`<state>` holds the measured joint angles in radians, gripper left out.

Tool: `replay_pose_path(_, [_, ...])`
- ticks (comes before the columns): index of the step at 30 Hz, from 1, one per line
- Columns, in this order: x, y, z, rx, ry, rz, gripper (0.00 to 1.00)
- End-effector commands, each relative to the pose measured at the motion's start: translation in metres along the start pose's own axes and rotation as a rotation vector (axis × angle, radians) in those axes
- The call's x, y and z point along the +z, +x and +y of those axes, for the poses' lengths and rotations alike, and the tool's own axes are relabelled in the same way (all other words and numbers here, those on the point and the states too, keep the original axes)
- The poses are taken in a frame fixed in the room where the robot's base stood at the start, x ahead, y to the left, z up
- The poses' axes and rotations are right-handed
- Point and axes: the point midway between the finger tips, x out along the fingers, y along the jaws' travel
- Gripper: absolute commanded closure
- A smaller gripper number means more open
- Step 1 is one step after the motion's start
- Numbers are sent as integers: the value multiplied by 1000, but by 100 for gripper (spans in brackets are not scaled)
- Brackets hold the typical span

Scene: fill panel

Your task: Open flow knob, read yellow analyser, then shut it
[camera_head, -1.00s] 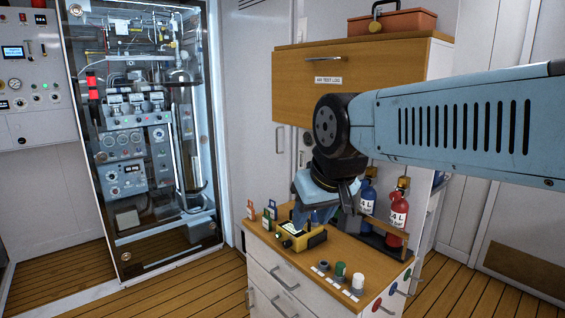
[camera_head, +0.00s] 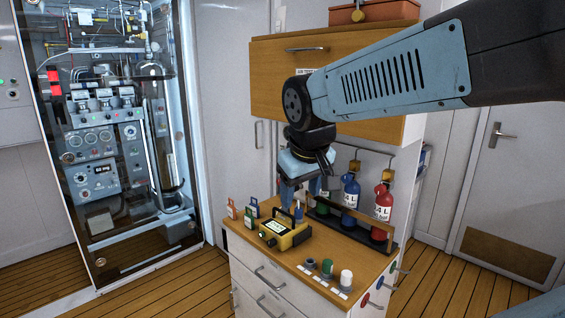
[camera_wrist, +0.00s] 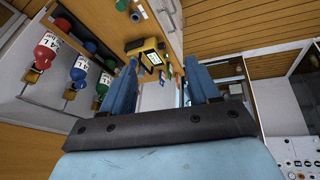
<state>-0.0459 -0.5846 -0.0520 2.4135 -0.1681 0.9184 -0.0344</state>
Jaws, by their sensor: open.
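The yellow analyser (camera_head: 296,238) stands on the wooden top of a low cabinet, with a lit display and a dark handle. It also shows in the wrist view (camera_wrist: 158,44), beyond my fingers. A small dark knob (camera_head: 272,242) seems to sit on its front; I cannot tell its setting or whether it is the flow knob. The display is too small to read. My gripper (camera_head: 301,192) is above and behind the analyser, pointing down, apart from it. The wrist view shows my gripper (camera_wrist: 158,72) with fingers spread and nothing between them.
A blue bottle (camera_head: 350,196) and a red bottle (camera_head: 382,208) stand in a rack at the back right. Small dark, green and white (camera_head: 346,278) items line the counter's front. Coloured round handles (camera_head: 379,285) stick out from its right side. An overhead cabinet (camera_head: 340,75) hangs behind my arm.

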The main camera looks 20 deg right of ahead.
Motion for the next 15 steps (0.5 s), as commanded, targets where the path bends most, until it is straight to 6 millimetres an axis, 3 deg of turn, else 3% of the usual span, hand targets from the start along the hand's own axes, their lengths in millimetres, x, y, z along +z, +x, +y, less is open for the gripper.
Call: replay_pose_path(15, [-103,78,82,267,-362,-260,40])
